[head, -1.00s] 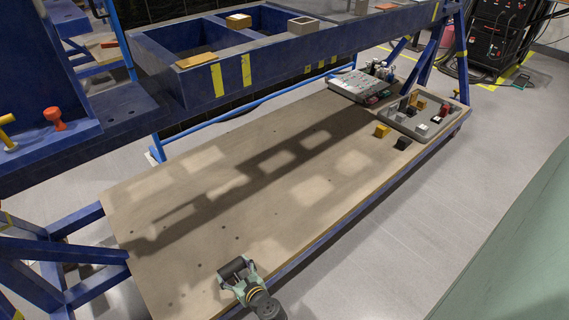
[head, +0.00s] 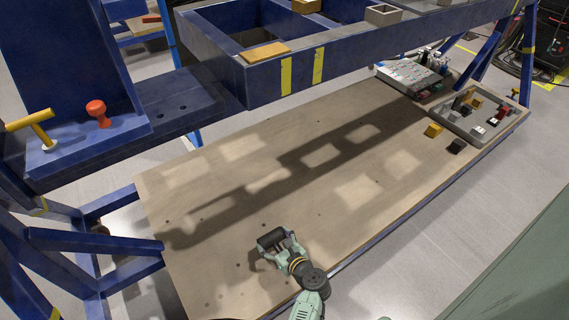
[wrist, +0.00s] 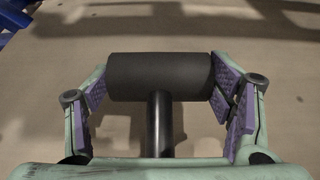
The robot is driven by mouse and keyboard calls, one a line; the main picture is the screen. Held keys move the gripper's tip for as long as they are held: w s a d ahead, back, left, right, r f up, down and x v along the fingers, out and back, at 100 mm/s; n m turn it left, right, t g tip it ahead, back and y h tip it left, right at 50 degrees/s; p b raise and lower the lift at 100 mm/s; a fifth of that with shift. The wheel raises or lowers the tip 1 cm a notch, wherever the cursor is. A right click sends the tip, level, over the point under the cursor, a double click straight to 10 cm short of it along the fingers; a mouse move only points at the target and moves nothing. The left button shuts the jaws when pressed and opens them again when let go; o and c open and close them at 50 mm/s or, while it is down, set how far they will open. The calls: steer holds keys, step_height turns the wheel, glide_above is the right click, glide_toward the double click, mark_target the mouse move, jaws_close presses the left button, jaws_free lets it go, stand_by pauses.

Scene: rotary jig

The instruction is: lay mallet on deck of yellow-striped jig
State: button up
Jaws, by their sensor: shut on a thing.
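My gripper (head: 279,250) is shut on the black mallet (head: 271,238) above the wooden board. In the wrist view the mallet's dark cylindrical head (wrist: 160,76) lies crosswise between the purple finger pads, and its handle (wrist: 159,125) runs back toward my palm. The gripper also shows in the wrist view (wrist: 160,82). The blue jig (head: 262,75), with yellow stripes on its front beam, stands behind and above the board. A flat wooden block (head: 265,52) lies on its beam.
The wooden board (head: 300,205) is mostly bare. A grey tray of small parts (head: 478,122), a yellow block (head: 433,130) and a black block (head: 455,146) are at right. A yellow T-handle (head: 38,127) and a red knob (head: 97,112) stand on the blue frame at left.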

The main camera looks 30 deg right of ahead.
steer(key=p, duration=0.2)
glide_above(235, 238)
steer(key=shift+s+d+f, duration=0.3)
steer(key=shift+d+f, duration=0.1)
steer(key=shift+f, duration=0.2)
steer(key=shift+w+a, duration=0.35)
steer(key=shift+w, duration=0.1)
steer(key=shift+d+f+b, duration=0.1)
steer(key=shift+f+b, duration=0.55)
steer(key=shift+f, duration=1.2)
steer(key=shift+f, duration=0.1)
steer(key=shift+f, duration=0.15)
steer(key=o, duration=1.6)
steer(key=shift+s, duration=0.1)
steer(key=shift+c, duration=0.2)
